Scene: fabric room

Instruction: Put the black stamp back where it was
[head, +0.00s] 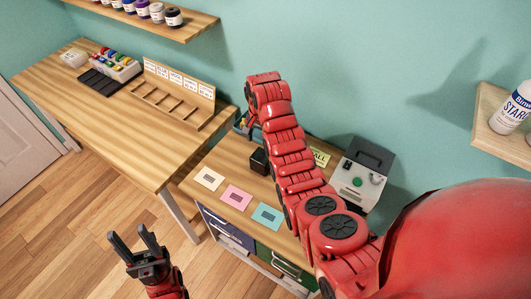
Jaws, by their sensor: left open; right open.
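A small black block, which looks like the black stamp (259,161), stands on the wooden top of the low cabinet, just left of my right arm. Three cards lie in front of it: a cream card (209,179), a pink card (236,197) and a blue card (267,216), each with a dark mark. My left gripper (130,237) is open and empty over the floor, left of the cabinet. My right arm crosses above the cabinet and bends down near the wall; its gripper is hidden.
A grey machine (361,171) stands at the cabinet's right, with a yellow-green card (320,157) beside it. The long table (120,125) holds a wooden rack (172,98) and a box of colourful spools (113,63).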

